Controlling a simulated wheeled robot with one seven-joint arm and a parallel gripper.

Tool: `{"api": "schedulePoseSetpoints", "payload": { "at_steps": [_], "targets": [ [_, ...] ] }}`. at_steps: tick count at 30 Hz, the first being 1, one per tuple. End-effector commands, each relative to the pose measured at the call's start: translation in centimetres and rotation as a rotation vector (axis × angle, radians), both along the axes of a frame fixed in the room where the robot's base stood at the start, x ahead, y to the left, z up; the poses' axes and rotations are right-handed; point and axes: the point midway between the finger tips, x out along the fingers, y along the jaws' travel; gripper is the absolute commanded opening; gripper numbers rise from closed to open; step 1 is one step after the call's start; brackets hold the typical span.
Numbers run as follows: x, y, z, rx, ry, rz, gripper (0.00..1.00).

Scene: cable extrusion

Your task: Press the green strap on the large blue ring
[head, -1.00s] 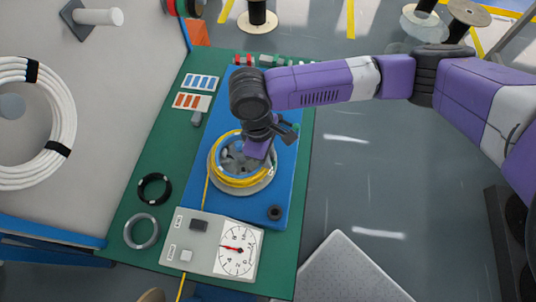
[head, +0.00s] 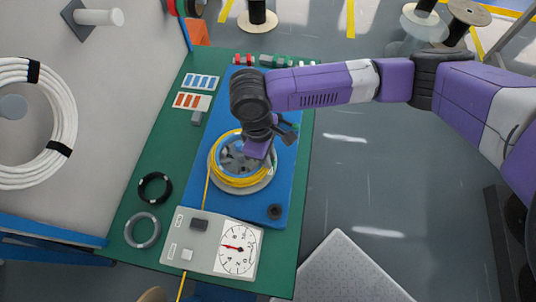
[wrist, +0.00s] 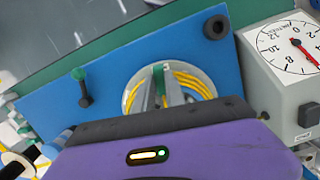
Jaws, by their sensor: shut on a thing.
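The large blue ring (head: 221,148) stands on a round grey plate on the blue board, with yellow cable (head: 222,178) wound around it. In the wrist view the yellow cable (wrist: 192,82) shows behind my fingers. The green strap (wrist: 159,78) is a small upright piece between my fingers there. My gripper (wrist: 161,94) is shut on the green strap at the coil. In the head view my gripper (head: 257,158) points down over the right part of the ring and hides the strap. The exact contact between strap and cable is hidden.
A grey box with a dial (head: 237,248) stands at the board's near end. A black knob (head: 274,212) is on the blue board (head: 262,203). A black post with a green top (wrist: 83,88) stands beside the coil. Black (head: 155,188) and grey (head: 142,231) rings lie at left.

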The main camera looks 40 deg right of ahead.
Motion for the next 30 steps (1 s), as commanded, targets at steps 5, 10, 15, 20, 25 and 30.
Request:
{"api": "schedulePoseSetpoints", "payload": {
  "at_steps": [5,10,15,20,25,30],
  "targets": [
    [0.0,0.0,-0.2,-0.001,0.001,-0.001,0.0],
    [-0.1,0.0,-0.2,0.0,0.002,-0.001,0.0],
    [-0.1,0.0,-0.2,0.0,0.002,-0.001,0.25],
    [-0.1,0.0,-0.2,0.0,0.002,0.0,0.41],
    [-0.1,0.0,-0.1,0.0,0.001,0.0,0.41],
    [0.0,0.0,1.4,0.0,0.001,-0.001,0.41]
  ]
}}
